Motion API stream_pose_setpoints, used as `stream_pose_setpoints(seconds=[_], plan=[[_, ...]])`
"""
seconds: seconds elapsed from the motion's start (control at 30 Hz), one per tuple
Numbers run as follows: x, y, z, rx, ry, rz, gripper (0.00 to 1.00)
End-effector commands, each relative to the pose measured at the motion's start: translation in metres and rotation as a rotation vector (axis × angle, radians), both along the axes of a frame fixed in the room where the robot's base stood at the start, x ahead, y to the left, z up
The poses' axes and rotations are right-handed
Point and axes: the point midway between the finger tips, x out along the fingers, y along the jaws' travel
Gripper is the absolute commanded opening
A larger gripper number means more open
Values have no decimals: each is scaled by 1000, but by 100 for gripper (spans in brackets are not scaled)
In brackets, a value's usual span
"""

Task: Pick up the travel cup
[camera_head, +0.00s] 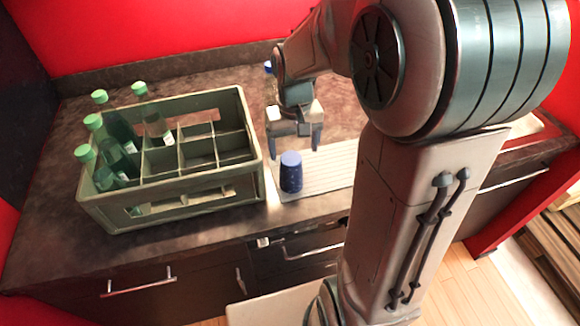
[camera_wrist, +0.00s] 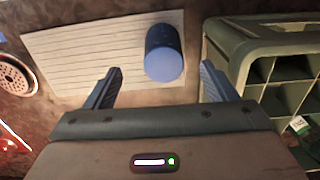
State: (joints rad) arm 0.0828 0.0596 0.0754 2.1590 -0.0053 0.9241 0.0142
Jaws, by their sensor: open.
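The travel cup (camera_head: 291,172) is a dark blue cylinder with a lighter blue top. It stands upright on the pale ribbed drainboard (camera_head: 325,168), just right of the crate in the head view. In the wrist view the cup (camera_wrist: 164,54) lies ahead of and between the two fingers, nearer the right one. My gripper (camera_head: 296,146) is above the cup, pointing down, with its fingers spread. The wrist view shows the gripper (camera_wrist: 160,88) open and empty. No finger appears to touch the cup.
A green bottle crate (camera_head: 190,192) with several green-capped bottles (camera_head: 122,130) stands close left of the cup. It also shows at the right in the wrist view (camera_wrist: 228,45). A drain (camera_wrist: 15,75) is at the left there. The counter's front edge is near the cup.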

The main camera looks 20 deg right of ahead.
Motion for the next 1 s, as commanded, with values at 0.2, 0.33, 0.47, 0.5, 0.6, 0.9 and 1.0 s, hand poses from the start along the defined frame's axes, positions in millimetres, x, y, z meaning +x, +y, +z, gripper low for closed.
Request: stream_pose_setpoints(seconds=[0.2,0.33,0.47,0.5,0.6,0.9,1.0], plan=[[0,0,-28,0,1,0,79],[1,1,-33,0,1,0,79],[4,3,-46,0,4,0,79],[5,3,-50,0,4,0,79],[9,5,-62,0,3,1,79],[9,4,-83,0,0,0,79],[9,4,-82,0,-1,0,79]])
